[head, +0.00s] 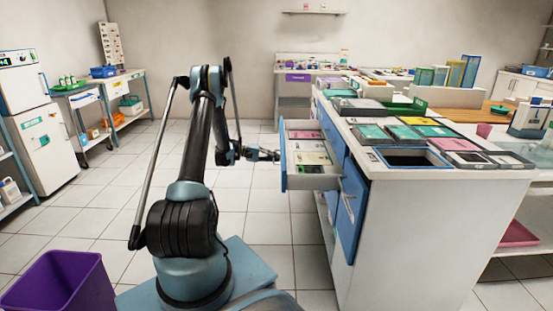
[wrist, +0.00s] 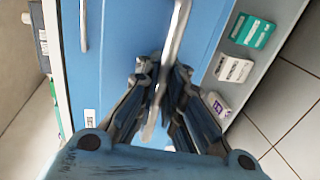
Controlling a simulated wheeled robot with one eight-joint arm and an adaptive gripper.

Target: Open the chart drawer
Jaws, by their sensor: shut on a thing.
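The chart drawer (head: 311,180) is pulled out from the counter cabinet toward the left in the head view. Its blue front faces left, and pink, green and pale packets lie in its open tray. In the wrist view its blue front (wrist: 125,40) fills the middle. A long metal handle (wrist: 181,22) stands off that front. My gripper (wrist: 163,75) is shut on the handle, with a finger on each side of the bar. In the head view my gripper (head: 268,155) is at the drawer's front; the grip itself is too small to make out there.
The white counter (head: 400,200) carries trays and flat coloured cases. Another blue front (head: 350,210) with a handle is beside the open drawer. A purple bin (head: 60,283) stands at the lower left. Tiled floor left of the drawer is clear.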

